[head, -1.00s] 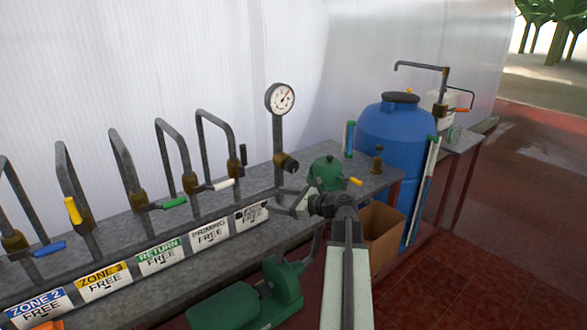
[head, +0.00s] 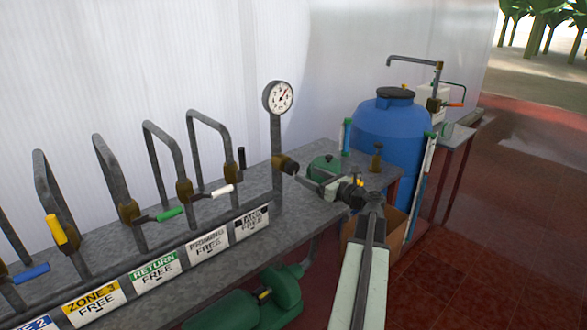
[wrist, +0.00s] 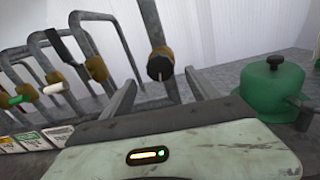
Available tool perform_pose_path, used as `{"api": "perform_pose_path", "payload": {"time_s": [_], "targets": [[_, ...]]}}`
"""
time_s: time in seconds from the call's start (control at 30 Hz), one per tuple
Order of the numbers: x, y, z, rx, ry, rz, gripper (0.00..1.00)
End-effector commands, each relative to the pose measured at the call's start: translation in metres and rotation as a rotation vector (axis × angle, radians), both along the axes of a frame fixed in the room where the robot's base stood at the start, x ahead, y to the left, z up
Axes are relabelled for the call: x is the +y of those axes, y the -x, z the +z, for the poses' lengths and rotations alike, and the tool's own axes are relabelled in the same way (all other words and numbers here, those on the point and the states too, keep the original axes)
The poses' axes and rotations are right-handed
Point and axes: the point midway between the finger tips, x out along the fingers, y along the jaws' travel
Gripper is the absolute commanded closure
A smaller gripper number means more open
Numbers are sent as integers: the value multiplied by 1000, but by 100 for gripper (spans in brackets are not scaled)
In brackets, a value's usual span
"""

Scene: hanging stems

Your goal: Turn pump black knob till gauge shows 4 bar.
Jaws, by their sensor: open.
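The round white-faced gauge (head: 279,97) stands on a grey upright pipe. Its needle points to the upper right; its numerals are too small to read. The black knob (head: 291,167) sits on a brass fitting low on that pipe, facing the bench front. In the wrist view the knob (wrist: 160,68) shows as a dark round face just beyond and slightly above the fingertips. My gripper (head: 307,181) is open and empty, close in front of the knob. In the wrist view the two fingers of my gripper (wrist: 158,88) are spread either side of the knob, apparently not touching it.
A green rounded vessel (wrist: 272,88) stands right of my gripper on the grey bench. Bent pipes with coloured levers, such as the white one (head: 222,191), stand to the left. A blue barrel (head: 388,135) is behind right. A green pump (head: 262,305) sits below.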

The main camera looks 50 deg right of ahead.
Motion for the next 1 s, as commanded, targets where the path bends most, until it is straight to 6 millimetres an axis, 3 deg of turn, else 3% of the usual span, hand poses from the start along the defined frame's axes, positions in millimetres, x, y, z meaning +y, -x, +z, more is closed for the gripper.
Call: {"api": "perform_pose_path", "payload": {"time_s": [0.4,0.73,0.77,0.9,0.97,1.0], "targets": [[-2,-67,0,1,1,0,30],[-1,-73,0,1,2,-2,30],[-1,-73,0,1,2,-2,33],[-2,-73,0,1,2,-3,72],[-2,-73,0,1,2,-2,89],[-2,-73,0,1,2,-2,92]]}}
